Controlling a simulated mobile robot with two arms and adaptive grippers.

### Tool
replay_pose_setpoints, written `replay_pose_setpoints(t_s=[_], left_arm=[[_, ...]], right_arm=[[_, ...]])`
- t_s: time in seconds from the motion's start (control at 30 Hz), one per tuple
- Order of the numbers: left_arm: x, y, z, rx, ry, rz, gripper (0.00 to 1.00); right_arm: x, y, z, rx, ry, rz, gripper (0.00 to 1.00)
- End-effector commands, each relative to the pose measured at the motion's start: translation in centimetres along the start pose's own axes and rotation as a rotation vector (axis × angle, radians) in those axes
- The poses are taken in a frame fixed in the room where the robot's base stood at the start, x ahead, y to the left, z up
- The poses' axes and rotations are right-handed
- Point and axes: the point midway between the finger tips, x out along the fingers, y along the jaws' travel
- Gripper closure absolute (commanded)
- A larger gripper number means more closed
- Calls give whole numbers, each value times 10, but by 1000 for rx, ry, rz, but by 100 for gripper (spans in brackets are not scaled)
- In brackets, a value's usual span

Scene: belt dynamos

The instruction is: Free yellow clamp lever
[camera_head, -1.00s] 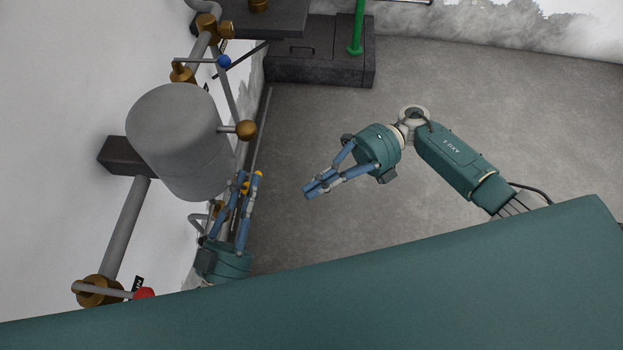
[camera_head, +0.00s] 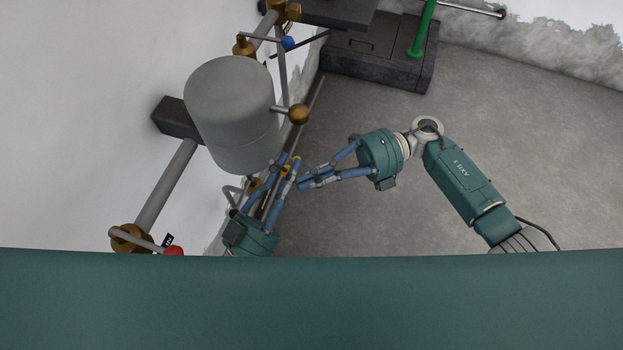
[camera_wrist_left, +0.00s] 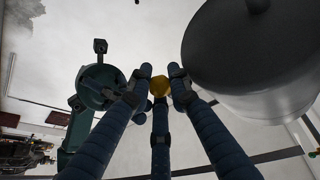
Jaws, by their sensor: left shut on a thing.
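The yellow clamp lever shows only as a small yellow end (camera_head: 290,161), below right of the grey tank; most of it is hidden by fingers. In the left wrist view its yellow knob (camera_wrist_left: 159,86) sits between three blue fingers. My left gripper (camera_head: 287,164) is shut on it. My right gripper (camera_head: 304,183) points left, its blue fingertips drawn together just right of the left fingers, with nothing seen in them. Whether the two grippers touch is unclear. It also shows at left in the left wrist view.
The grey tank (camera_head: 230,110) on the wall is close above the left fingers. A brass ball (camera_head: 299,114) juts from its right side. A red knob (camera_head: 174,251), blue knob (camera_head: 288,43) and green post (camera_head: 422,30) stand around. The floor at right is clear.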

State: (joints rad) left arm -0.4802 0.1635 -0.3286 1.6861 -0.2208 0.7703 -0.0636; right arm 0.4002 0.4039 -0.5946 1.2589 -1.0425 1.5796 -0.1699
Motion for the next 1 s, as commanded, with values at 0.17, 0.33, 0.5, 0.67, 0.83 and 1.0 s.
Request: replay_pose_setpoints(t_s=[0.17,0.33,0.5,0.67,0.83,1.0], left_arm=[[-2,2,5,0,-14,3,100],[-2,2,5,0,-13,4,100],[-2,3,4,0,-13,6,68],[-2,3,3,-1,-10,6,62],[-2,2,2,0,-6,4,62],[-12,2,2,0,-7,4,62]], right_arm=[[-2,2,10,-38,-1,-32,100],[-2,4,15,-50,-7,-37,100],[-2,5,15,-52,-9,-34,100],[-1,6,15,-53,-8,-33,100],[-1,6,15,-52,-7,-33,100],[0,5,14,-51,-5,-33,100]])
